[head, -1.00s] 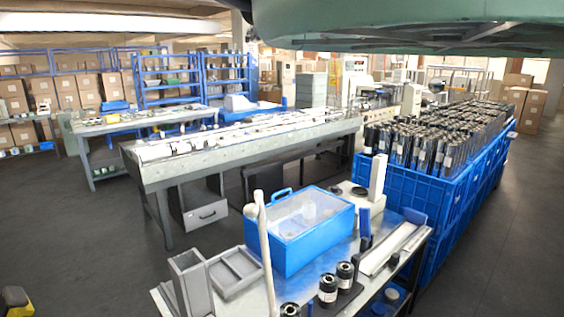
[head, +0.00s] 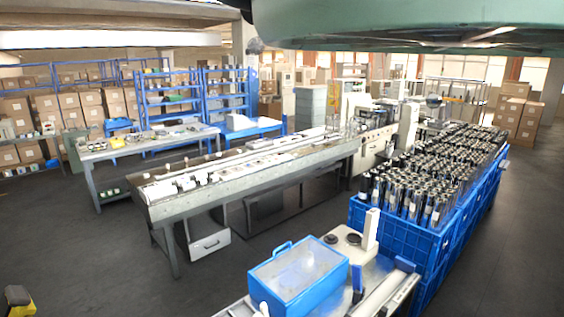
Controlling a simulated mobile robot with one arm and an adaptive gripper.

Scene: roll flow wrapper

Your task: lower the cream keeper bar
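The cream keeper bar is not clearly in view. A small pale tip (head: 262,308) at the bottom edge, below the blue box's left corner, may be its top, but I cannot tell. The blue lidded box (head: 298,283) with a clear top and blue handle stands on the metal bench (head: 236,308). A whitish upright post (head: 371,230) stands on a pale unit behind the box. My gripper is not in view, so its hold and its distance from the bar do not show.
Blue crates (head: 398,228) full of dark rolls stand to the right. A long grey machine table (head: 190,208) runs behind the bench. A second table (head: 150,145) and blue shelving (head: 195,98) stand further back. The dark floor (head: 80,255) at left is open.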

